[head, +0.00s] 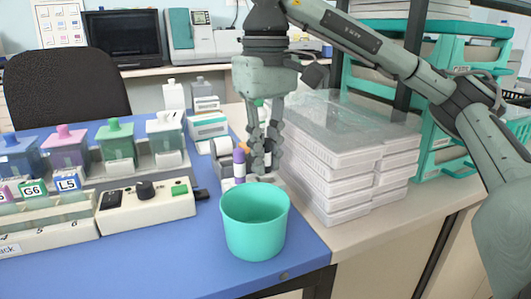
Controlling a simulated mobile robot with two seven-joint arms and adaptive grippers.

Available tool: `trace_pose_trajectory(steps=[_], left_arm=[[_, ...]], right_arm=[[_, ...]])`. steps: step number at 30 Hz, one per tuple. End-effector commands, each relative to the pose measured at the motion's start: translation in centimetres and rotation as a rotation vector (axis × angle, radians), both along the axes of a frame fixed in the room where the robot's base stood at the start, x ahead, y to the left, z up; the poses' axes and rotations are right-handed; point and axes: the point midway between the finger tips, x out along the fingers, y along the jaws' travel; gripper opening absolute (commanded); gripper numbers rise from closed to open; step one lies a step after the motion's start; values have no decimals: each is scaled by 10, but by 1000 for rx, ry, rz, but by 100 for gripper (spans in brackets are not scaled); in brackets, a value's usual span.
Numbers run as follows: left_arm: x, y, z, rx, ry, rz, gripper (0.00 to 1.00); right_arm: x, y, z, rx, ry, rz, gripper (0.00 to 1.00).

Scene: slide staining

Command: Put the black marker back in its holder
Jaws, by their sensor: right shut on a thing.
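My right gripper (262,168) points straight down behind the rim of the teal cup, with its fingers closed together. A dark, slim piece, which looks like the black marker (268,148), shows at the fingers; most of it is hidden by them. A purple-capped marker (239,162) stands upright just left of the fingers, with an orange tip (244,146) behind it. The holder under these markers is mostly hidden by the cup and fingers, so I cannot tell whether the black marker's lower end is inside it. My left gripper is not in view.
The teal cup (255,225) stands in front of the gripper near the blue mat's edge. Stacked clear-lidded trays (350,165) are close on the right. A white control box (147,208) and staining jars (116,145) are on the left. The mat's front is clear.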

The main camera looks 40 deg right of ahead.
Motion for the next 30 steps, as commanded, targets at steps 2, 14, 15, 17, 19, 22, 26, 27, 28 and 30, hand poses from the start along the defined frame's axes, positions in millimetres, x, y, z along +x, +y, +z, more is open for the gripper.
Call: trace_pose_trajectory(steps=[2,14,15,17,19,22,26,27,28,30], left_arm=[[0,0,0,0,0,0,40],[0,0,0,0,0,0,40],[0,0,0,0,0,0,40],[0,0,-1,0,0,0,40],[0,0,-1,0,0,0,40],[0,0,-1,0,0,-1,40],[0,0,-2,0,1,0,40],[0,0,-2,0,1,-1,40],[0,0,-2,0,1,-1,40],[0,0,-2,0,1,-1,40]], right_arm=[[0,0,0,0,0,0,0],[0,0,0,0,0,0,0],[0,0,0,0,0,0,0],[0,0,0,0,0,0,0],[0,0,-1,0,0,0,0],[0,0,-2,0,0,0,0],[0,0,-3,0,-1,0,19],[0,0,-3,0,-1,0,24],[0,0,-3,0,0,0,28],[0,0,-3,0,0,0,37]])
